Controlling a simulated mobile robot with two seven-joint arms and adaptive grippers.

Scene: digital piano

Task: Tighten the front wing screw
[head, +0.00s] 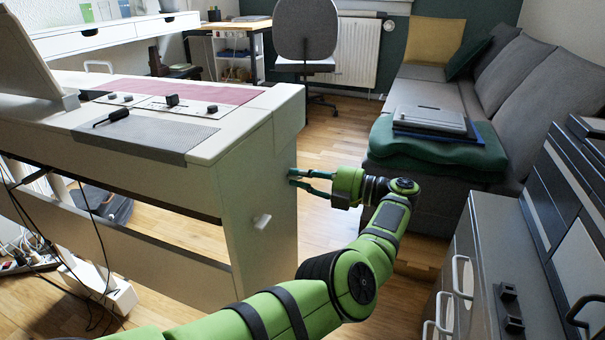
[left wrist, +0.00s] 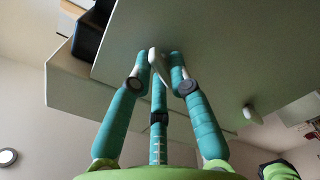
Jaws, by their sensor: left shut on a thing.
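The digital piano (head: 150,125) stands at the left, with its pale end panel (head: 250,190) toward my left arm. My left gripper (head: 292,178) reaches this panel from the right, its teal fingers at the panel's far edge. In the left wrist view, the gripper (left wrist: 160,58) is shut on a small white wing screw (left wrist: 155,64) at the panel face; the fingertips partly hide it. A second white wing screw (head: 262,221) sticks out of the panel nearer to me and lower; it also shows in the left wrist view (left wrist: 252,113). My right gripper is not in view.
A grey cabinet (head: 483,265) with handles stands at the right. Behind are a grey sofa (head: 435,92) with a green cushion and a desk chair (head: 306,35). Cables (head: 85,235) hang behind the piano at the left. The wooden floor beyond my gripper is clear.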

